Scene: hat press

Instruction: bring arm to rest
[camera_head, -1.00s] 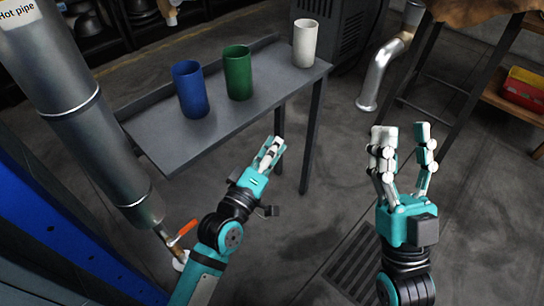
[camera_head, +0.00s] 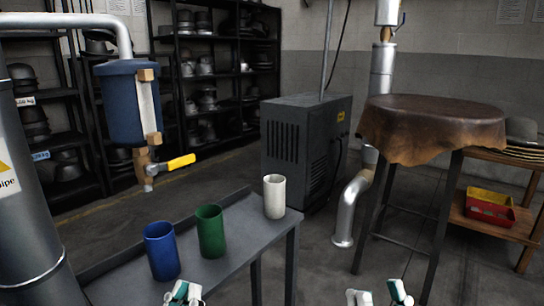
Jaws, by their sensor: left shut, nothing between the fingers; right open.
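My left gripper (camera_head: 184,292) shows only at its fingertips at the bottom edge, shut and empty, in front of the grey metal table. My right gripper (camera_head: 380,293) shows at the bottom edge to the right, its white and teal fingertips apart and nothing between them. The rest of both arms is out of view below. A blue cup (camera_head: 161,250), a green cup (camera_head: 211,231) and a white cup (camera_head: 274,196) stand upright on the grey table (camera_head: 232,262), apart from both grippers.
A stool with a brown leather cover (camera_head: 432,122) stands right of centre, beside a silver pipe (camera_head: 348,212). A wooden shelf (camera_head: 490,226) holds a red and yellow bin (camera_head: 489,206). A dark cabinet (camera_head: 300,147) stands behind the table. A large pipe (camera_head: 33,215) is at far left.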

